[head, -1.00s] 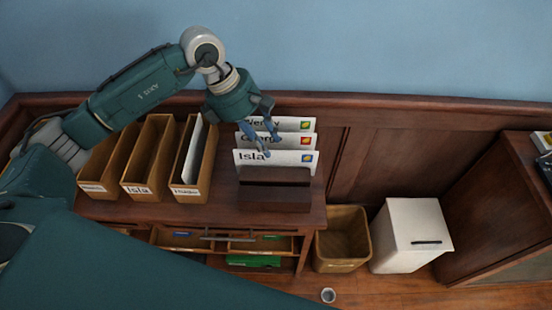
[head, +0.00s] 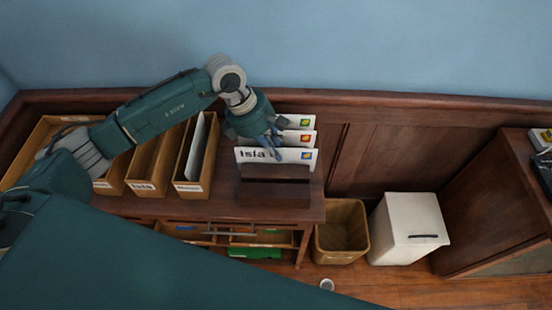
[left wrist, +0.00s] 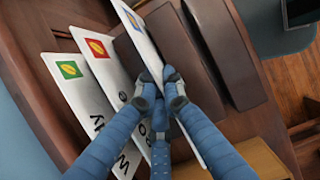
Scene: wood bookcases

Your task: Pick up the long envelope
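Three white envelopes stand in a dark wood rack (head: 275,190) on the cabinet top. The front one, the Isla envelope (head: 295,156), has a blue stamp. It shows edge-on in the left wrist view (left wrist: 138,33). Behind it stand a red-stamped envelope (head: 306,138) and a green-stamped envelope (head: 303,121). My left gripper (head: 272,153) is at the top edge of the Isla envelope. In the left wrist view its fingertips (left wrist: 161,88) close in from both sides of that envelope and look pinched on it. Which envelope is longest is hard to tell. My right gripper is out of view.
Labelled wooden file boxes (head: 196,160) stand left of the rack, one holding a pale sheet. A drawer (head: 235,238) is open below. A brown bin (head: 342,232) and a white bin (head: 409,230) stand to the right on the floor.

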